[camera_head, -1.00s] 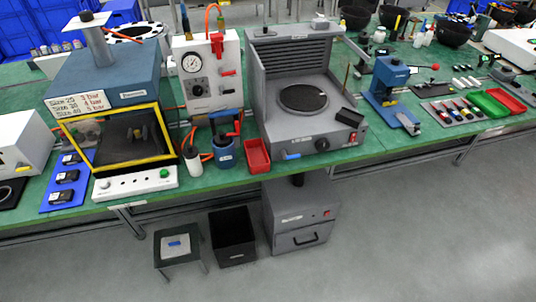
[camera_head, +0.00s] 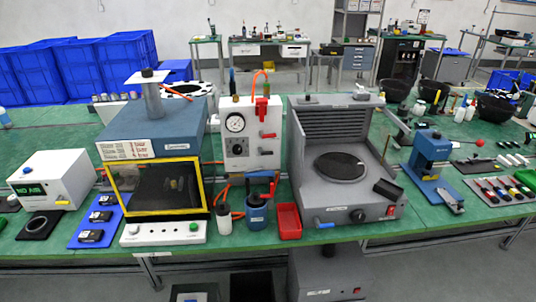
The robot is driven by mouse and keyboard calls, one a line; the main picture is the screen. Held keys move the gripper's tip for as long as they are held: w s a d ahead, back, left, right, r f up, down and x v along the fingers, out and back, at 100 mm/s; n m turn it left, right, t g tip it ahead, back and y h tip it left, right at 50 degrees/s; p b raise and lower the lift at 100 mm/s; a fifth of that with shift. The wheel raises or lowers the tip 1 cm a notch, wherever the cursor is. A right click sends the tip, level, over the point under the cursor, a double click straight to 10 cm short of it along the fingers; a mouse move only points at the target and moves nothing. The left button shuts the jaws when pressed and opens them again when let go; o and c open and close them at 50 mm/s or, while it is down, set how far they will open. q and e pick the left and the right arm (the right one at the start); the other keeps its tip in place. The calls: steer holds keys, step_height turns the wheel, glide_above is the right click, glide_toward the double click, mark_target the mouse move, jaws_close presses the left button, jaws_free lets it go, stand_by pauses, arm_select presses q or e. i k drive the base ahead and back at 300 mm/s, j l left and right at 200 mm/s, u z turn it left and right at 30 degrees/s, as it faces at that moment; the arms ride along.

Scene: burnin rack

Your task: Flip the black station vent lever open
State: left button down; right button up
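Neither of my grippers is in view. I cannot tell which part is the black station vent lever. A white panel (camera_head: 239,156) with a round gauge (camera_head: 235,122) stands upright at the middle of the bench. It bears an upright red lever (camera_head: 262,110) and a smaller red handle (camera_head: 268,136) pointing right. To its right, a grey machine (camera_head: 300,160) has a black round plate (camera_head: 340,166), a tilted black block (camera_head: 387,189) at its right front, a black knob (camera_head: 358,215) and a blue handle (camera_head: 324,224) at its front edge.
A yellow-framed chamber (camera_head: 203,192) stands left of the panel. A blue pot (camera_head: 257,214), a white bottle (camera_head: 224,218) and a red tray (camera_head: 289,222) stand before the panel. A blue press (camera_head: 430,150) is at right. Blue crates (camera_head: 75,70) are behind the bench.

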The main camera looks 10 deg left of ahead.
mark_target(260, 152)
steer(key=i+l+u, duration=0.1)
steer(key=i+l, duration=0.15)
steer(key=i+l+u, duration=0.15)
steer(key=l, duration=0.3)
steer(key=i+l+u, duration=0.1)
steer(key=i+l, duration=0.15)
steer(key=l, duration=0.15)
steer(key=i+l+u, duration=0.15)
steer(key=l, duration=0.25)
steer(key=i, duration=0.05)
